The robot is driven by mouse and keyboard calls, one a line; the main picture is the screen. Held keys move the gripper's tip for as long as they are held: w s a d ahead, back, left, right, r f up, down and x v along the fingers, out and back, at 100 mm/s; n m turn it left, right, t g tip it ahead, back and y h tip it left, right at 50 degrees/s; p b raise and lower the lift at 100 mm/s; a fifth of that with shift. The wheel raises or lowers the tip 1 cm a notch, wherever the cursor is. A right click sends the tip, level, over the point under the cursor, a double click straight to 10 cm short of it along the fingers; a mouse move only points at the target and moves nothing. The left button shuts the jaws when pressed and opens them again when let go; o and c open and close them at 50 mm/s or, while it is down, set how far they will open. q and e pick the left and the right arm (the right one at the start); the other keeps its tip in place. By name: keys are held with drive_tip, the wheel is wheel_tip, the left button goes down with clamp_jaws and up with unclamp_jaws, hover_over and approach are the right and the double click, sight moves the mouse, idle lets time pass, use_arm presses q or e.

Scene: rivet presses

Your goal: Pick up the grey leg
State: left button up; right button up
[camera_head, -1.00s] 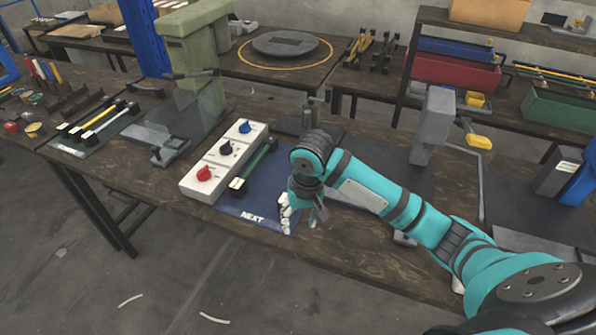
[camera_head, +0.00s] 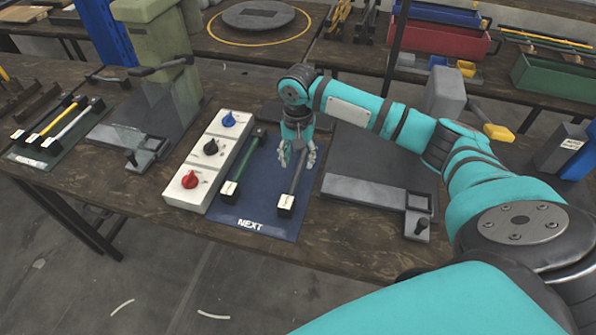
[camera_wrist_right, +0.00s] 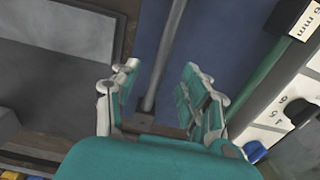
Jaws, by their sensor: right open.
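The grey leg (camera_head: 297,181) is a thin grey rod with black end blocks. It lies on the right side of the blue NEXT mat (camera_head: 267,229), beside a green leg (camera_head: 242,160). My right gripper (camera_head: 297,162) is above the far part of the grey leg and hides its far end in the head view. In the right wrist view the grey leg (camera_wrist_right: 163,58) runs between the two open fingers of the gripper (camera_wrist_right: 158,85). I cannot tell how high the fingers are above it. My left gripper is not in view.
A white control box (camera_head: 209,161) with red, black and blue knobs stands left of the mat. A grey press (camera_head: 383,170) stands to the right. A rack of legs (camera_head: 52,132) lies at the far left of the table.

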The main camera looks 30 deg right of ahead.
sight(298, 169)
drive_tip(key=shift+f, duration=0.95)
drive_tip(key=f, duration=0.4)
drive_tip(key=shift+w+d+f+p, duration=0.15)
drive_tip(key=shift+w+d+p, duration=0.05)
drive_tip(key=shift+p, duration=0.1)
drive_tip(key=shift+f, duration=0.15)
drive_tip(key=c, duration=0.8)
clamp_jaws()
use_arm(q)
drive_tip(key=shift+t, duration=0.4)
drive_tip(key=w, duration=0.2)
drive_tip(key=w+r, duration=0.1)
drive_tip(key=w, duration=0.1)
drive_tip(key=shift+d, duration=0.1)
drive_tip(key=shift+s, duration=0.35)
